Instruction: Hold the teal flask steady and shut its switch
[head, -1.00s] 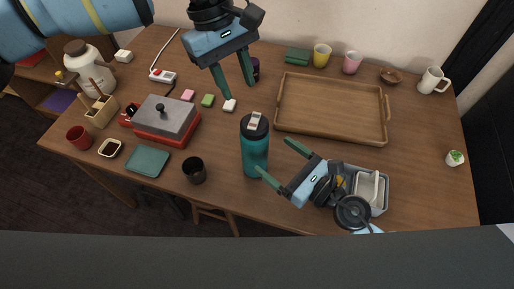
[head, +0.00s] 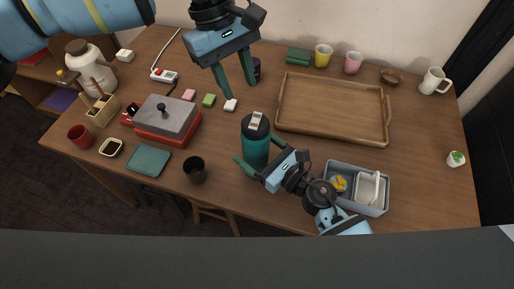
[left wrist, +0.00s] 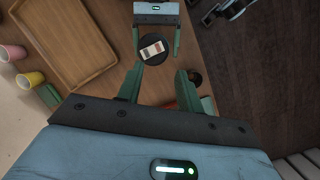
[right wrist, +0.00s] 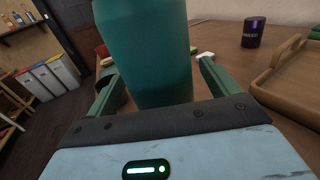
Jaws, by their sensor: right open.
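The teal flask (head: 255,153) stands upright on the table near its front edge. Its dark lid carries a small rocker switch (head: 256,119), light with a reddish part in the left wrist view (left wrist: 153,48); its exact position is too small to tell. My right gripper (head: 260,155) is open, with one finger on either side of the flask body; the flask fills the space between the fingers in the right wrist view (right wrist: 150,60). My left gripper (head: 240,90) is open and empty, above the table behind the flask.
A wooden tray (head: 333,136) lies behind and right of the flask. A grey bin (head: 343,196) with items stands right of my right gripper. A dark cup (head: 195,170), a teal pad (head: 149,161) and a red-and-grey device (head: 168,124) stand left. Small blocks lie near my left gripper.

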